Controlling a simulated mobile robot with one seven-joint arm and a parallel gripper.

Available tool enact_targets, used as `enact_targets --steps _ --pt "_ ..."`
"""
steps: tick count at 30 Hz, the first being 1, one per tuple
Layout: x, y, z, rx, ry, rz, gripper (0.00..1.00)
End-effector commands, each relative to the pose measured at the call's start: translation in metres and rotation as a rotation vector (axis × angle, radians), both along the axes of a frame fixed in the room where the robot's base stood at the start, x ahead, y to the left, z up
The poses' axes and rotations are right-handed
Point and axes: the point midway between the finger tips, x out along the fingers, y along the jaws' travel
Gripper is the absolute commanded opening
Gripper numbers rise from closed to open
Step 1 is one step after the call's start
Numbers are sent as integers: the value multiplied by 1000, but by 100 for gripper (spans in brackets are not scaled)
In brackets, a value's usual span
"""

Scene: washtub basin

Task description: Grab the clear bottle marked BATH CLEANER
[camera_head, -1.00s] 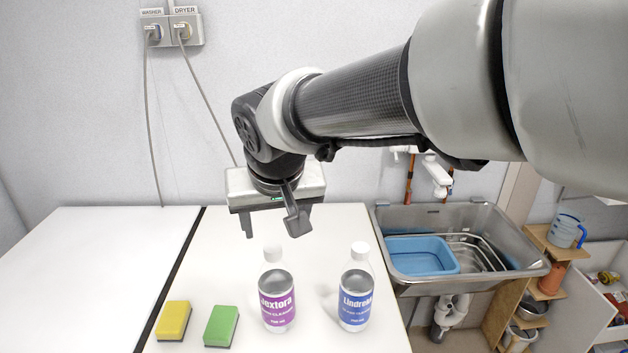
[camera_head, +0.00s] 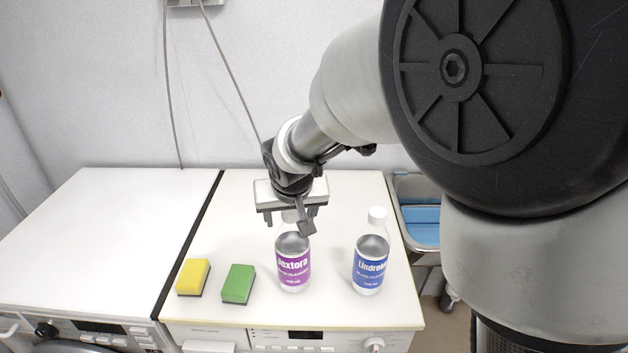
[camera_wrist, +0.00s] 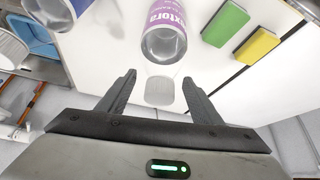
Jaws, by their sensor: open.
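Two clear bottles with white caps stand upright on the white machine top. The left one, with the purple Jextora label (camera_head: 293,268), also shows in the wrist view (camera_wrist: 165,42). The right one has a blue Lindreka label (camera_head: 370,262); part of it shows at the upper left of the wrist view (camera_wrist: 52,12). My gripper (camera_head: 287,224) is open and empty, at the purple-label bottle's top. In the wrist view its fingers (camera_wrist: 160,80) appear on either side of the cap, without visible contact.
A yellow sponge (camera_head: 193,277) and a green sponge (camera_head: 238,284) lie left of the bottles. A metal sink (camera_head: 402,187) with a blue tub (camera_head: 420,224) is at the right. The left machine top (camera_head: 100,235) is clear. The wall stands behind.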

Motion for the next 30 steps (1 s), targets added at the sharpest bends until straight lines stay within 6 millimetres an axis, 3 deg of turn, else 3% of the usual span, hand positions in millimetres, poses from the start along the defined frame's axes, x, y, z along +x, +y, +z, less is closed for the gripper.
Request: enact_targets --steps 4,12,22,30 --pt "8 1 -14 1 1 -2 59" --pt "9 2 -16 2 -1 0 58" --pt "9 2 -16 0 1 -1 2" --pt "8 1 -17 -1 4 -2 0"
